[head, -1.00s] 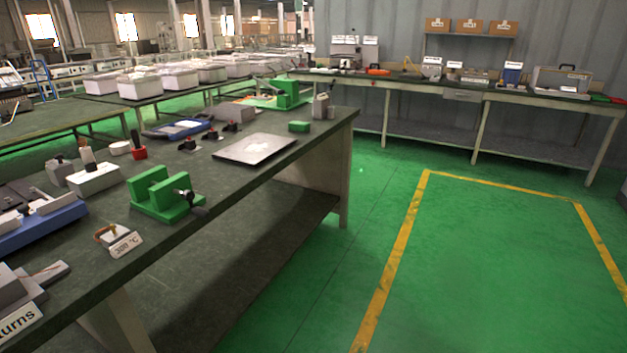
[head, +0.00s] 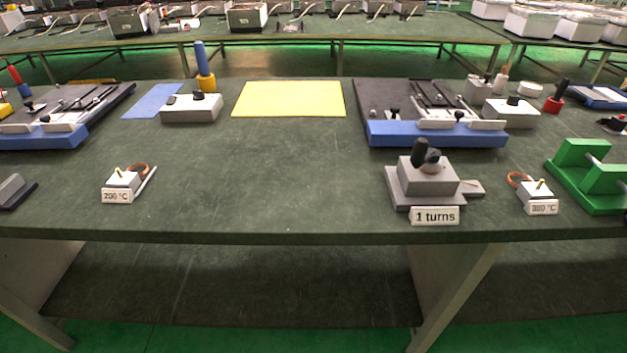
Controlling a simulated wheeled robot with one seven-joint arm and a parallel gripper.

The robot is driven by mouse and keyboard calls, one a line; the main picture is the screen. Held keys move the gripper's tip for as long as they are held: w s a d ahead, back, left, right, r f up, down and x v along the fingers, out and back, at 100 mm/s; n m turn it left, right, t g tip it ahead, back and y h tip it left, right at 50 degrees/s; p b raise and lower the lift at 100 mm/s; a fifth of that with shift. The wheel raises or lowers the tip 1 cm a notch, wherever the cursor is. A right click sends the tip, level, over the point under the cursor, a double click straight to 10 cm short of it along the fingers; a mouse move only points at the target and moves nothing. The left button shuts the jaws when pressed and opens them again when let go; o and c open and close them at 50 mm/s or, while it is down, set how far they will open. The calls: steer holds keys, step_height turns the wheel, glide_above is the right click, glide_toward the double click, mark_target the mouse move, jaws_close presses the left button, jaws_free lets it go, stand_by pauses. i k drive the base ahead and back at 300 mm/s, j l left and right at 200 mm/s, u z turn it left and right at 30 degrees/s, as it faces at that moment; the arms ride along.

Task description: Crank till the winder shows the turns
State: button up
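The winder (head: 427,178) is a grey box on a grey base near the front edge of the bench, right of centre in the head view. A dark crank knob (head: 420,150) stands up on its top. The white label (head: 435,216) on its front reads "1 turns". A small grey piece sticks out from its right side. My gripper is not in view, so its state and its distance from the crank do not show.
Bench is clear left of the winder.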

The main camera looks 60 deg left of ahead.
mark_target(421, 154)
steer(key=u, duration=1)
